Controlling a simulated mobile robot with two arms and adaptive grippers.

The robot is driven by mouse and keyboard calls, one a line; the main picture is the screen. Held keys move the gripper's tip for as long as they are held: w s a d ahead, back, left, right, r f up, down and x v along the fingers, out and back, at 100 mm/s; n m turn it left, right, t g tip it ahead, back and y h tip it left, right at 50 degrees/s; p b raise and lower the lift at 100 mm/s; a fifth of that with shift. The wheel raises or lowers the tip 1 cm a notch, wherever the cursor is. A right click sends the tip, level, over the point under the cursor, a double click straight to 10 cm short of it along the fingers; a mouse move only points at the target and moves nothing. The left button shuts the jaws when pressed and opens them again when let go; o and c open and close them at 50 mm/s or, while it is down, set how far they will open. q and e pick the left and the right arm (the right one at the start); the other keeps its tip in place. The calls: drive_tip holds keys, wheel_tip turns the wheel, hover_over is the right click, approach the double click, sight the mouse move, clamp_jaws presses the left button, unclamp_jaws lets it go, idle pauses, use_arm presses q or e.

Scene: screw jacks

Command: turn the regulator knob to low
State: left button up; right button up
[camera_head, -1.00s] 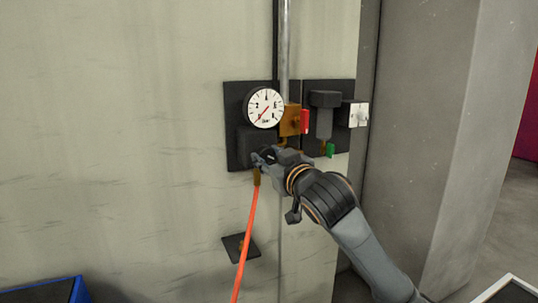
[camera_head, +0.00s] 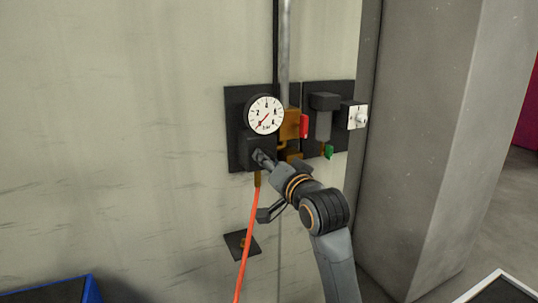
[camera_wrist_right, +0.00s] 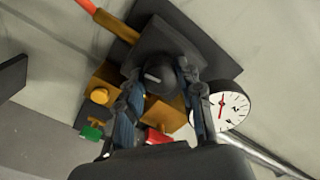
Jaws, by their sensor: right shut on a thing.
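The regulator (camera_head: 257,146) is a dark block on the black wall plate, under a round white gauge (camera_head: 264,114). The gauge needle points to the lower left. In the right wrist view the round dark knob (camera_wrist_right: 157,76) sits between the fingers of my right gripper (camera_wrist_right: 160,80), which is shut on it. The gauge also shows there (camera_wrist_right: 222,106). In the head view my right gripper (camera_head: 264,160) is at the front of the regulator and hides most of the knob. The knob's setting marks cannot be read. My left gripper is not in view.
An orange hose (camera_head: 246,238) hangs below the regulator. To its right are a brass valve with a red handle (camera_head: 304,126), a filter (camera_head: 323,122) with a green tap (camera_head: 329,151), and a white switch plate (camera_head: 354,115). A blue-rimmed bin (camera_head: 80,282) is at lower left.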

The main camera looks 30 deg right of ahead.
drive_tip(key=shift+m+p, duration=0.5)
drive_tip(key=shift+m, duration=0.3)
drive_tip(key=o, duration=1.2)
drive_tip(key=shift+c, duration=0.2)
drive_tip(key=s, duration=0.7)
drive_tip(key=shift+s+a, duration=0.2)
drive_tip(key=shift+f, duration=0.15)
